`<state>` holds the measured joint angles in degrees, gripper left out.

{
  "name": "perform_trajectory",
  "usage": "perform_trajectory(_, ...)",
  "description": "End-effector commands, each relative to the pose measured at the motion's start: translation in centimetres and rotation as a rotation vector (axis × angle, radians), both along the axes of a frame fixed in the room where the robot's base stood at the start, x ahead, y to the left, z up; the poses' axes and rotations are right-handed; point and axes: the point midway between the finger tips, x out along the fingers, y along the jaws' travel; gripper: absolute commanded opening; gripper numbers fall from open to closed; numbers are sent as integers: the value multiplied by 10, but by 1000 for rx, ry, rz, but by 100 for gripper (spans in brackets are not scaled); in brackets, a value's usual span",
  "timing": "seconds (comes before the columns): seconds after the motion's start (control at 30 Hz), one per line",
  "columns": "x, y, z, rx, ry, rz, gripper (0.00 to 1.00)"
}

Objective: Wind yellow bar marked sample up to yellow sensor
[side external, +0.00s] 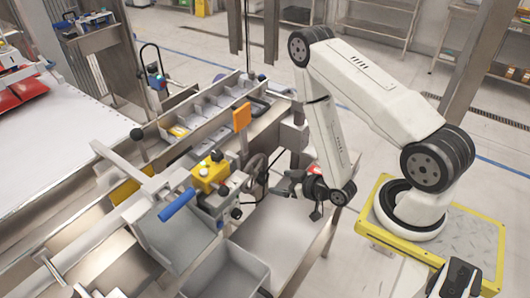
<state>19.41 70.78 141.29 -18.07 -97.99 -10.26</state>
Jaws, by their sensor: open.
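A yellow box-shaped unit (210,173) with dark knobs sits on the machine at the centre; it may be the yellow sensor, but no label is readable. An orange-yellow block (242,117) stands upright on a post behind it. A yellow plate (124,191) lies lower left; I cannot tell which yellow part is the bar marked sample. A dark handwheel (256,170) is to the right of the yellow unit. My gripper (292,196) is open, just right of and slightly below the handwheel, apparently apart from it. Nothing shows between its fingers.
A blue-handled lever (177,205) sticks out left of the yellow unit. A grey bin (228,272) is below at the front. A divided parts tray (215,105) is behind. A pale surface (285,232) below my gripper is clear. Red packages (22,90) lie far left.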

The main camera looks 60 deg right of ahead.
Motion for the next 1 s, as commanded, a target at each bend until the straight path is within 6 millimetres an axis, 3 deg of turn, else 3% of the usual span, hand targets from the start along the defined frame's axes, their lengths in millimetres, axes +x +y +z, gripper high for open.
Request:
perform_trajectory(0.7, 63, 0, -26, -1, -1, 1, 99)
perform_trajectory(1.0, 71, 0, -29, 0, 1, 0, 99)
